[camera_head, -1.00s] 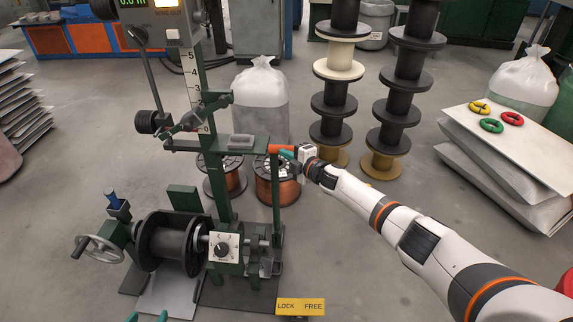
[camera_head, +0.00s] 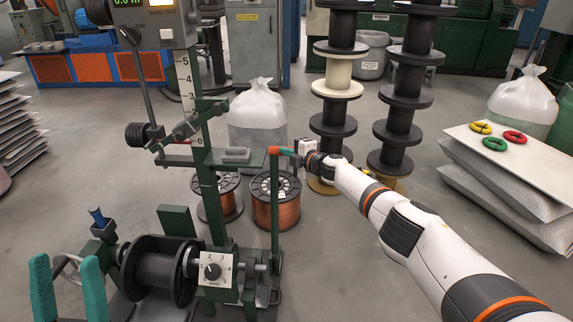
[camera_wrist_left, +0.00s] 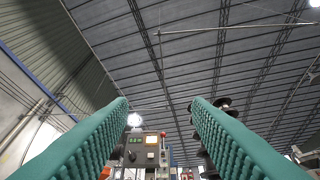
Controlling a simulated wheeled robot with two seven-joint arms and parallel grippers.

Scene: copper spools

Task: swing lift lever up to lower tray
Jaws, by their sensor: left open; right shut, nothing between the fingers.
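The green machine stands at left centre in the head view, with a thin green upright bar (camera_head: 275,205) on its right side. An orange grip (camera_head: 278,150) sits at the bar's top and points sideways; I take this to be the lift lever. A flat green shelf (camera_head: 185,160) on the mast carries a grey block. Which part is the tray is unclear. My left gripper (camera_head: 68,265) is open and empty at bottom left; its fingers frame the left wrist view (camera_wrist_left: 160,110).
A black spool (camera_head: 160,275) and a dial plate (camera_head: 213,271) sit low on the machine. Copper spools (camera_head: 276,203) stand behind the bar. Black spool stacks (camera_head: 400,115) rise behind my right arm. Sacks with a board (camera_head: 520,160) lie at right.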

